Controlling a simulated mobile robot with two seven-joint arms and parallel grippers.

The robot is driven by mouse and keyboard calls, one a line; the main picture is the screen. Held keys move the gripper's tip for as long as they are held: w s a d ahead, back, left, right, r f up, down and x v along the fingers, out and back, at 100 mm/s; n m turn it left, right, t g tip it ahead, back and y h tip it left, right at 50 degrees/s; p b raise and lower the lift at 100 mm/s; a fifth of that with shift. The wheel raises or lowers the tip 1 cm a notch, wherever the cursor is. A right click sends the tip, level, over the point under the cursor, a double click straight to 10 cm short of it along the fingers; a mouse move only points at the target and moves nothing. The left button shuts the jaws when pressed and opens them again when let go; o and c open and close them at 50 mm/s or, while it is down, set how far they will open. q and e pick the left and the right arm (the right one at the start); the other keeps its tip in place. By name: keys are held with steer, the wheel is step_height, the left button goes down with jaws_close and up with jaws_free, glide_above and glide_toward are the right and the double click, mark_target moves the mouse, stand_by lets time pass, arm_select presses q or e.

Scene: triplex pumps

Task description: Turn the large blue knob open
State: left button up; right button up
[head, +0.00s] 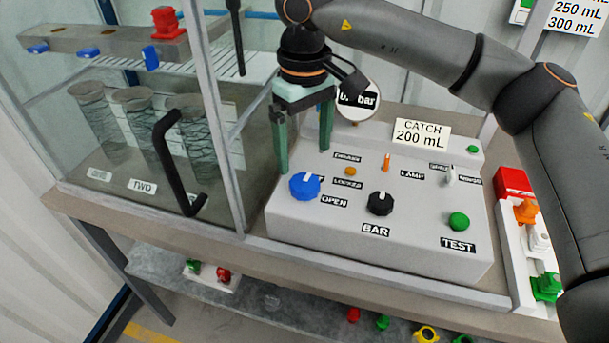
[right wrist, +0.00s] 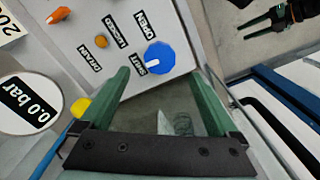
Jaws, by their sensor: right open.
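The large blue knob (head: 305,187) sits at the left end of the sloped white panel, with the OPEN label (head: 334,202) at its lower right. In the right wrist view the knob (right wrist: 161,58) shows between labels reading OPEN and SHUT, and its white mark points toward the SHUT side. My right gripper (head: 303,160) points down with its two green fingers apart and nothing between them. It is near the knob, on the far side in the head view. In the wrist view the knob lies just beyond the fingertips (right wrist: 162,72). My left gripper is not seen in the head view.
A glass cabinet with a black handle (head: 168,165) stands left of the panel. A black knob (head: 380,203), a green TEST button (head: 458,221) and a round gauge (head: 359,101) are nearby.

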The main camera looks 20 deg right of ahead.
mark_target(305, 181)
step_height(305, 181, down, 7)
steer(key=shift+r, duration=0.1)
stand_by(0.3)
steer(key=c, duration=1.4)
